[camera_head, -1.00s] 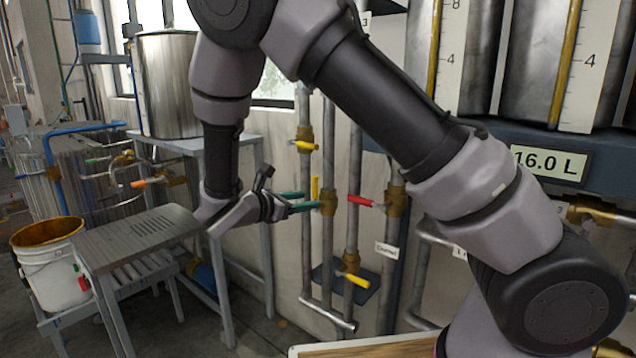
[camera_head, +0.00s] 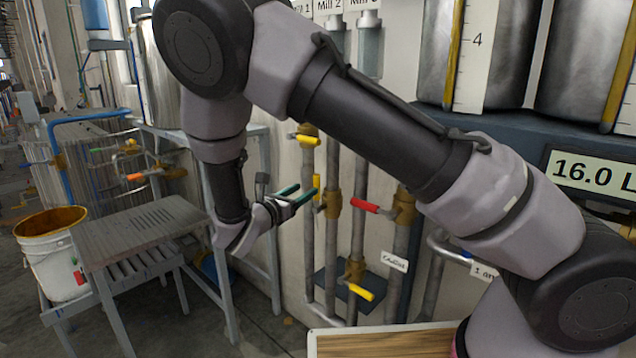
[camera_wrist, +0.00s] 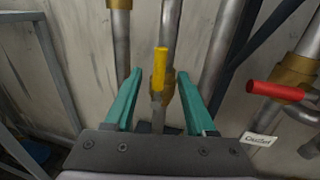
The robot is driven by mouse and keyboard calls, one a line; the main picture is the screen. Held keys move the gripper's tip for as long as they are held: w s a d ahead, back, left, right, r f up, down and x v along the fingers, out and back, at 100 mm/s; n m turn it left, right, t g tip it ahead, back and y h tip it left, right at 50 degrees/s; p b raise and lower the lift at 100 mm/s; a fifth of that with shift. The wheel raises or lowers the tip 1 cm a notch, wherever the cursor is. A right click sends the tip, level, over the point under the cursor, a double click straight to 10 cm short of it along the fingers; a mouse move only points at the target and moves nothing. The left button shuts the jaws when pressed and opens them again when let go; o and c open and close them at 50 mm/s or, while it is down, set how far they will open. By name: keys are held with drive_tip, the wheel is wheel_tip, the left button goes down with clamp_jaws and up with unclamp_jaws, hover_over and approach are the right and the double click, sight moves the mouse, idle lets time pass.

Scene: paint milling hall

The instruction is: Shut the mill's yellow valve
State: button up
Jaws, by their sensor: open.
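The yellow valve handle (camera_head: 316,186) in front of my gripper stands upright along a grey pipe with a brass body; it also shows in the wrist view (camera_wrist: 160,68). My gripper (camera_head: 301,194) has two green fingers, spread apart and empty. In the wrist view my gripper (camera_wrist: 179,73) has one finger to each side of the handle's line. I cannot tell whether the fingertips reach as far as the handle. Another yellow handle (camera_head: 307,139) sits higher on a pipe to the left, lying sideways. A third yellow handle (camera_head: 359,292) sits low, also sideways.
A red valve handle (camera_head: 365,205) is close on the right; it shows in the wrist view (camera_wrist: 273,91). A small label (camera_head: 394,261) hangs near it. Mill tags (camera_head: 330,6) are above the pipes. A grey bench (camera_head: 150,232) and white bucket (camera_head: 52,262) stand left.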

sight(315, 183)
drive_tip(key=x, duration=0.7)
drive_tip(key=shift+w+d, duration=0.15)
drive_tip(key=shift+w, duration=0.05)
clamp_jaws()
idle(1.1)
